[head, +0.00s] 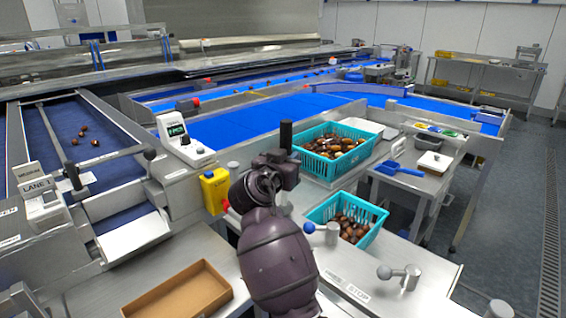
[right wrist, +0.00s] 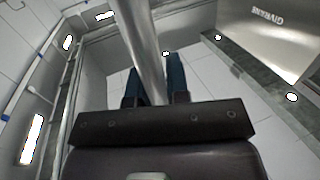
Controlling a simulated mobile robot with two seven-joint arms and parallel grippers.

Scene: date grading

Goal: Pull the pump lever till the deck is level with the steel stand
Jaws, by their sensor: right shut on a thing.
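My right gripper (head: 284,168) is in the middle of the head view, at a short upright black grip (head: 286,135), apparently the top of the pump lever. In the right wrist view my right gripper (right wrist: 155,82) has its two dark blue fingers on either side of a steel rod (right wrist: 143,40), the lever, and is shut on it. The lever's lower part is hidden behind my arm in the head view. A large teal crate of dates (head: 335,160) stands just right of the gripper. I cannot tell the deck's edge from the stand's there. My left gripper is out of view.
A smaller teal crate (head: 322,212) of dates sits nearer, beside a blue-knobbed lever (head: 311,228). A blue scoop (head: 396,169) lies on the steel table at right. A yellow box (head: 215,190) stands left of my wrist. An empty cardboard tray (head: 185,290) lies at front.

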